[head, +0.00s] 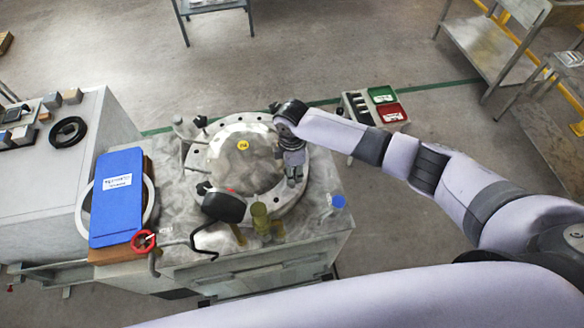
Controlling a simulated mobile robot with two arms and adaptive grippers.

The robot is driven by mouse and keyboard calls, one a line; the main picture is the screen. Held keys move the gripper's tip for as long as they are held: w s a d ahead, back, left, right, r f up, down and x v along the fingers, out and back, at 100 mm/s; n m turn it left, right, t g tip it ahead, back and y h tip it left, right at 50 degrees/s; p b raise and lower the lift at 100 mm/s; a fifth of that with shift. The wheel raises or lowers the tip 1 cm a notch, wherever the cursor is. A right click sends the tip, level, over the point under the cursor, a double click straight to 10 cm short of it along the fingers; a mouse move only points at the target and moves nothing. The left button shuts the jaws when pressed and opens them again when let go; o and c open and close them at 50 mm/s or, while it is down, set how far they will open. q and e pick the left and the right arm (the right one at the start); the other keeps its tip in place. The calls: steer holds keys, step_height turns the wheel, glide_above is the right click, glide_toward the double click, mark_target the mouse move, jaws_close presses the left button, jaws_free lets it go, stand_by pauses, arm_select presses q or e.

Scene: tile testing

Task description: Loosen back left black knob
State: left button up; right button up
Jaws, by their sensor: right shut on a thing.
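The round test rig has a domed metal top (245,160) inside a pale flange ring (195,157) on a grey cabinet top. The back left black knob (201,121) stands on the ring's far left edge, with no gripper at it. Another black knob (203,188) is at the ring's front left. My right gripper (293,180) points down at the ring's right side, well apart from the back left knob. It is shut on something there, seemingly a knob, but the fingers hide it. My left gripper is not in view.
A blue board (117,198) leans at the cabinet's left. A black rounded part (224,206), a yellowish cylinder (261,218) and a red handwheel (143,241) are along the front. Green (381,94) and red (391,113) bins stand behind right.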

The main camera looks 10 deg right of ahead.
steer(key=shift+r, duration=0.1)
steer(key=o, duration=1.2)
step_height(320, 180, up, 12)
steer(key=shift+f, duration=0.1)
